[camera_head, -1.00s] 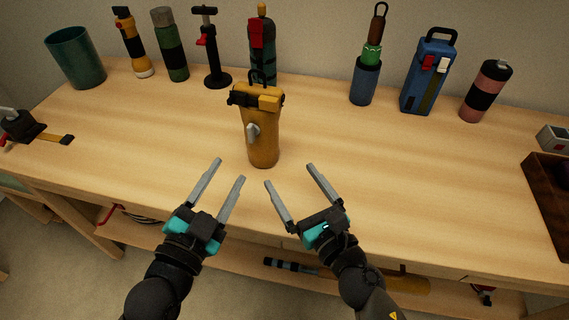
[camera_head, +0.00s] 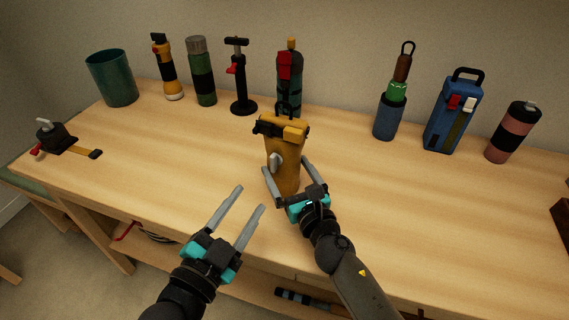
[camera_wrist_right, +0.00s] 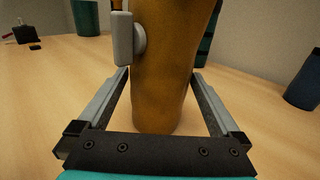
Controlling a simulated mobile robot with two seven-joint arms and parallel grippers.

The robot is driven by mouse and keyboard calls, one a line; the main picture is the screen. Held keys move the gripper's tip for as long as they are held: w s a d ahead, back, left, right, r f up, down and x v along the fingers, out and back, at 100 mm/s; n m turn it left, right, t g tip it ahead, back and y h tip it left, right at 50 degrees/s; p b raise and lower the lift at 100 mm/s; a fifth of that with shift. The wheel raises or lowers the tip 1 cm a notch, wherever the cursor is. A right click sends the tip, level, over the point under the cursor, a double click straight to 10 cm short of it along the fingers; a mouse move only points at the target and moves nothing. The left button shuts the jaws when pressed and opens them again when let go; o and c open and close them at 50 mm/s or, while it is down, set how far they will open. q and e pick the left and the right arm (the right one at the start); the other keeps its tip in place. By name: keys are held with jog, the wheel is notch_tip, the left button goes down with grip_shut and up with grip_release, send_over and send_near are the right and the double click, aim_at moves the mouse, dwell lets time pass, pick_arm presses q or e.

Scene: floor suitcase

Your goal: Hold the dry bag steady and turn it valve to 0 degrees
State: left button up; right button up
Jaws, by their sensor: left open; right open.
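The dry bag (camera_head: 288,152) is a yellow-brown upright bag with a dark strap and yellow buckle on top, standing near the middle of the table. Its grey valve (camera_head: 275,162) sticks out of its front, and in the right wrist view the valve (camera_wrist_right: 125,38) shows at the bag's upper left. My right gripper (camera_head: 292,172) is open around the lower bag, one finger on each side; the right wrist view shows the bag (camera_wrist_right: 165,90) between the fingers, with contact unclear. My left gripper (camera_head: 251,199) is open and empty, in front and left of the bag.
Along the back stand a green bin (camera_head: 111,78), a flashlight (camera_head: 166,68), a green bottle (camera_head: 201,72), a black stand (camera_head: 239,80), a dark green bottle (camera_head: 290,75), a blue cup (camera_head: 388,118), a blue box (camera_head: 452,112) and a pink-black canister (camera_head: 512,133).

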aim_at(272, 164)
jog(key=shift+x, duration=1.05)
pick_arm(q)
jog(key=shift+c, duration=0.2)
pick_arm(e)
jog(key=c, duration=1.5)
pick_arm(q)
jog(key=shift+c, duration=0.4)
pick_arm(e)
jog(key=shift+o, duration=0.2)
pick_arm(q)
jog(key=w+d+n, duration=0.1)
jog(key=w+n, duration=0.1)
jog(key=w, duration=0.1)
jog(key=w+d+n, duration=0.1)
jog(key=w+n, duration=0.2)
jog(key=w+d+n, duration=0.2)
jog(key=shift+w+r+n, duration=0.2)
jog(key=shift+w+n, duration=0.1)
jog(key=shift+w, duration=0.1)
jog(key=shift+a, duration=0.1)
jog(key=shift+c, duration=0.4)
grip_shut()
